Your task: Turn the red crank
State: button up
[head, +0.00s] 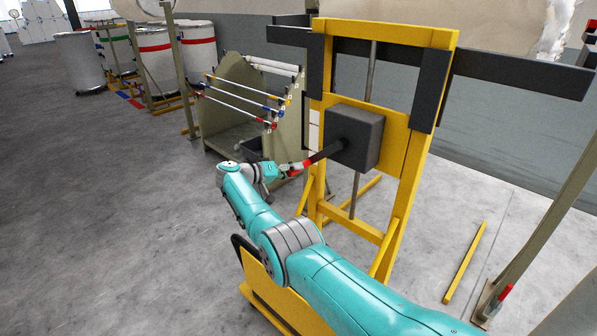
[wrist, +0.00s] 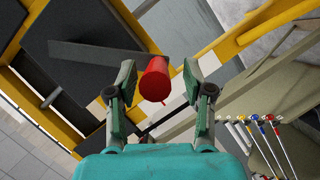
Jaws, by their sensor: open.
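The crank's red handle (wrist: 155,80) shows in the wrist view between the two open fingers of my gripper (wrist: 158,92), with a gap visible on its right side. In the head view the red handle (head: 296,167) is small and partly hidden by my gripper (head: 284,169). The dark crank arm (head: 326,152) runs down and left from a black box (head: 356,138) on a yellow frame (head: 392,30). The crank arm also shows as a grey bar in the wrist view (wrist: 95,52). Whether a finger touches the handle is not clear.
A beige rack (head: 232,85) with several coloured rods stands behind my gripper. Drums (head: 158,55) stand at the back left. A yellow bar (head: 464,262) lies on the floor at right, near an olive post (head: 545,225). The floor at left is clear.

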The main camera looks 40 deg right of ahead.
jog(key=v, duration=0.9)
jog(key=shift+a+f, duration=0.1)
jog(key=shift+a, duration=0.1)
